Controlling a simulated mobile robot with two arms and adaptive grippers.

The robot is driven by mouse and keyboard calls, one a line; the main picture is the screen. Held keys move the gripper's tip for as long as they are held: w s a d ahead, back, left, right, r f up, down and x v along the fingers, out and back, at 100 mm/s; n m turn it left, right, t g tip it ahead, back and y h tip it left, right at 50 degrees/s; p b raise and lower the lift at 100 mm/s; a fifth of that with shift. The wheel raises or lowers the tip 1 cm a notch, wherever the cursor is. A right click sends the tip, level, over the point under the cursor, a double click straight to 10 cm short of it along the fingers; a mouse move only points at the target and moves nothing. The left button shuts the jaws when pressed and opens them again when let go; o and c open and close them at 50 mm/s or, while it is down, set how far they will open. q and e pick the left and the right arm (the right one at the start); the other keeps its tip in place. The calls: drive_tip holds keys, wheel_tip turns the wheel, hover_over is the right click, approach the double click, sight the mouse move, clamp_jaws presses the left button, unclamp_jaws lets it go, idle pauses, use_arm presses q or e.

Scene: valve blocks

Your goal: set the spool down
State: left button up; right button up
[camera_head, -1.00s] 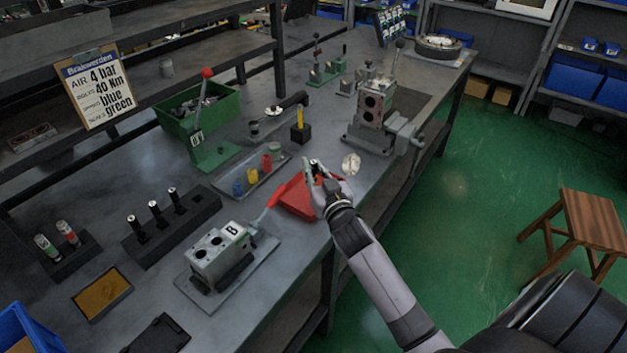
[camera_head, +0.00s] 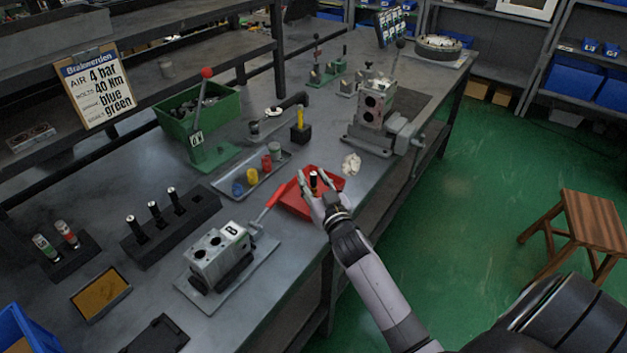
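A dark spool (camera_head: 314,181) with a light tip stands about upright at the red tray (camera_head: 296,206) near the front edge of the bench. My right gripper (camera_head: 317,186) is at the tray with its fingers spread, one on each side of the spool. The fingers look apart from the spool. The spool's lower end is partly hidden by the gripper, so its contact with the tray floor is not clear. My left gripper is not in view.
A block marked B (camera_head: 218,257) with a red-handled lever stands left of the tray. A valve block (camera_head: 372,108) stands farther back. Several similar spools stand in a black rack (camera_head: 190,222).

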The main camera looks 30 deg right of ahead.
drive_tip(key=shift+r, duration=0.15)
drive_tip(key=s+a, duration=0.2)
drive_tip(key=s, duration=0.9)
drive_tip(key=shift+s+a+b, duration=0.15)
drive_tip(key=shift+s+b, duration=0.25)
drive_tip(key=shift+b, duration=0.05)
